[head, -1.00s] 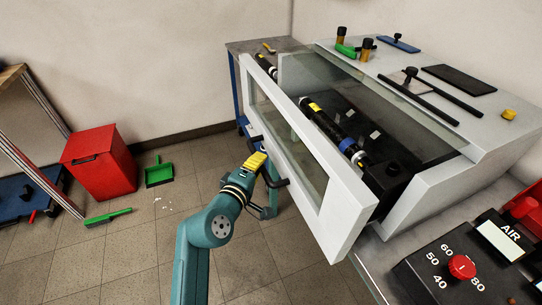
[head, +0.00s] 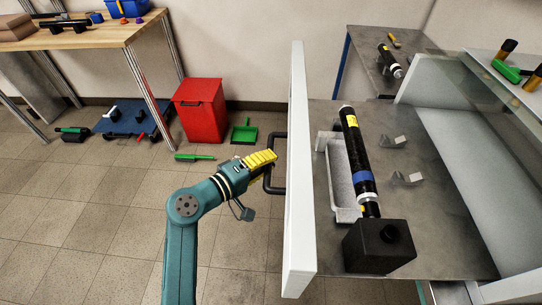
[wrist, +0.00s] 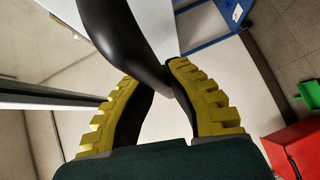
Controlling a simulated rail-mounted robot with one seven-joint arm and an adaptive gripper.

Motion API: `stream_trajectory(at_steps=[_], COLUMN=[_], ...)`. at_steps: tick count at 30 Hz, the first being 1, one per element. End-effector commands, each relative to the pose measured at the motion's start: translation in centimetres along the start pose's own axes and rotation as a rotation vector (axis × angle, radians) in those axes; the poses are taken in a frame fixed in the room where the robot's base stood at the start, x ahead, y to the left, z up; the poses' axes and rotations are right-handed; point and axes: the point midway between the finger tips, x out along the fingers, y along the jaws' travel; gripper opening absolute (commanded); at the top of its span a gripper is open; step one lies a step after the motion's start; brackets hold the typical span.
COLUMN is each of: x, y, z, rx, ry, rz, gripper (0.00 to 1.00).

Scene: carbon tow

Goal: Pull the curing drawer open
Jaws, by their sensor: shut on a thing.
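The curing drawer's white front panel (head: 298,190) stands well out from the white cabinet (head: 455,150) in the head view, seen nearly edge-on. Its grey tray (head: 440,220) is exposed behind it. A black bar handle (head: 275,185) sticks out from the panel's left face. My gripper (head: 270,157), with yellow ribbed fingers, is shut on the handle. In the wrist view the dark handle (wrist: 115,35) passes between my gripper's fingers (wrist: 152,78). The near fingertip contact is partly hidden by the handle.
On the tray lie a black tube (head: 357,150) with yellow and blue bands, a black block (head: 378,247) and small metal brackets (head: 407,179). A red bin (head: 200,110) and green dustpan (head: 244,131) stand on the floor beyond my arm. Floor left of my arm is mostly clear.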

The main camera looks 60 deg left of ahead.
Motion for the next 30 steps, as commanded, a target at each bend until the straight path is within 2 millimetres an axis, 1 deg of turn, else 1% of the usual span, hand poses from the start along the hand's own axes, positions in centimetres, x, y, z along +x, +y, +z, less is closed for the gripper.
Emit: stream_trajectory(at_steps=[1, 16, 17, 18, 19, 26, 28, 30], x=[-0.1, -0.1, -0.1, -0.1, -0.1, -0.2, -0.4, -1.1], y=[-0.3, -0.4, -0.4, -0.4, -0.4, -0.2, -0.2, -0.2], z=[-0.1, 0.0, 0.0, 0.0, 0.0, 0.1, 0.0, 0.0], rx=[-0.002, -0.001, -0.001, -0.001, -0.001, 0.001, 0.001, 0.001], ry=[-0.002, -0.014, -0.014, -0.014, -0.014, -0.015, -0.014, -0.012], rz=[-0.004, -0.005, -0.005, -0.004, -0.004, -0.001, -0.001, 0.0], gripper=[0.0, 0.0, 0.21, 0.28, 0.3, 0.3, 0.3, 0.3])
